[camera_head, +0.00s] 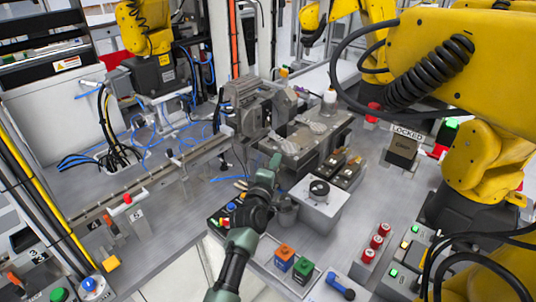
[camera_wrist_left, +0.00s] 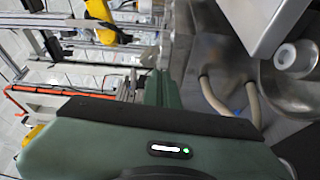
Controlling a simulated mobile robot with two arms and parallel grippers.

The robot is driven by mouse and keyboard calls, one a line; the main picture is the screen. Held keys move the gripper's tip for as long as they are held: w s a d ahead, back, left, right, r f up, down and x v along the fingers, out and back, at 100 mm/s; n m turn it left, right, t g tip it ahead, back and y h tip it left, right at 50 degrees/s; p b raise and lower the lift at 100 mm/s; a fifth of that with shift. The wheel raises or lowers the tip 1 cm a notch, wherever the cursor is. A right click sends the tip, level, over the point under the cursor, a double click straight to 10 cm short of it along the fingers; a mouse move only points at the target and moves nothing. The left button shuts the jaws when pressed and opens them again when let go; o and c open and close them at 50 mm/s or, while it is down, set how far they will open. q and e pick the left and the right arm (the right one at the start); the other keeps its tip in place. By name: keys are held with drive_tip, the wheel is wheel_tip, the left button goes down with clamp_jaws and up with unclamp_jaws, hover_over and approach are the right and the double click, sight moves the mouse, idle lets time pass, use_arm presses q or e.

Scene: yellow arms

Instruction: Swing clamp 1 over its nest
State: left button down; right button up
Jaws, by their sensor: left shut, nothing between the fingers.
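A grey fixture table (camera_head: 318,143) stands near the centre of the head view, with metal parts and clamp-like pieces on top. I cannot tell which piece is clamp 1, and I cannot read its nest. My left gripper (camera_head: 274,163) is dark green and reaches up from the bottom centre. Its tip is at the near left edge of the fixture table. It is shut and empty. In the left wrist view the shut green fingers (camera_wrist_left: 158,88) point away from the camera, beside a blurred grey metal surface (camera_wrist_left: 235,70). My right gripper is not in view.
A white box with a round black top (camera_head: 319,190) stands right of my left arm. Yellow robot arms (camera_head: 480,70) fill the upper right. A rail (camera_head: 150,182) runs along the left.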

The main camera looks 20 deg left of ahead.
use_arm(q)
drive_tip(key=s, duration=0.5)
drive_tip(key=shift+s+d, duration=0.1)
drive_tip(key=shift+f, duration=0.15)
